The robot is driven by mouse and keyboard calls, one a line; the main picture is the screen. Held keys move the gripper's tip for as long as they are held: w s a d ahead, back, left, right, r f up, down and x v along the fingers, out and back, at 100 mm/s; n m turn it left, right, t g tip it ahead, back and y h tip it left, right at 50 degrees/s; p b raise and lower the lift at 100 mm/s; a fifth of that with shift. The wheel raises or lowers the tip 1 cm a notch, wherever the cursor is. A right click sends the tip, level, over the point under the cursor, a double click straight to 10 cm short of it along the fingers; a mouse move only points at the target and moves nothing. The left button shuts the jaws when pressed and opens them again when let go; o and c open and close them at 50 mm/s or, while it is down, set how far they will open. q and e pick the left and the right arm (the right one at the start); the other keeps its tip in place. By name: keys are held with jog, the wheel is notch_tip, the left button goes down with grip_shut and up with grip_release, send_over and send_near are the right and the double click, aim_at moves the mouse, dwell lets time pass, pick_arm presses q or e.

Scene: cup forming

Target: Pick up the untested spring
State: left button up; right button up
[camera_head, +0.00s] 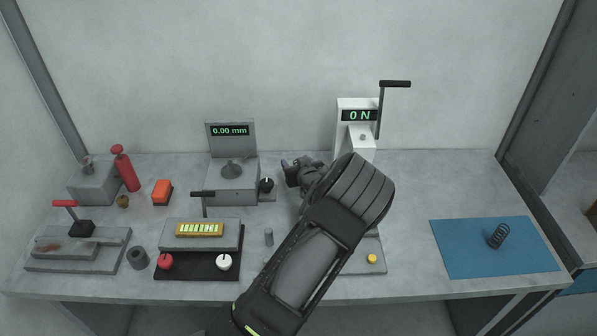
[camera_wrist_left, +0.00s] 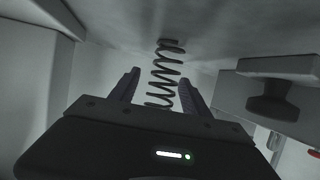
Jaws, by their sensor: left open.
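My left gripper (camera_head: 291,172) is at the middle of the bench, left of the white tester reading 0 N. In the left wrist view its two fingers (camera_wrist_left: 160,78) are open, one on each side of a dark coil spring (camera_wrist_left: 165,66). The spring extends beyond the fingertips, and its near end is close to the gripper body. I cannot tell whether the fingers touch it. In the head view this spring is not visible. Another dark coil spring (camera_head: 499,236) lies on the blue mat (camera_head: 455,254) at the right. Neither spring shows a readable label. My right gripper is not in view.
The white tester (camera_head: 345,111) with a lever stands behind my arm. A grey gauge (camera_head: 232,184) reading 0.00 mm is to the left. A black base (camera_head: 197,268) with red and white knobs and a red bottle (camera_head: 126,171) are farther left. Bench before the mat is clear.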

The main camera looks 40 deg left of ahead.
pick_arm(q)
jog(key=shift+c, duration=0.4)
grip_shut()
dwell(0.4)
notch_tip(320, 180, up, 10)
dwell(0.3)
dwell(0.5)
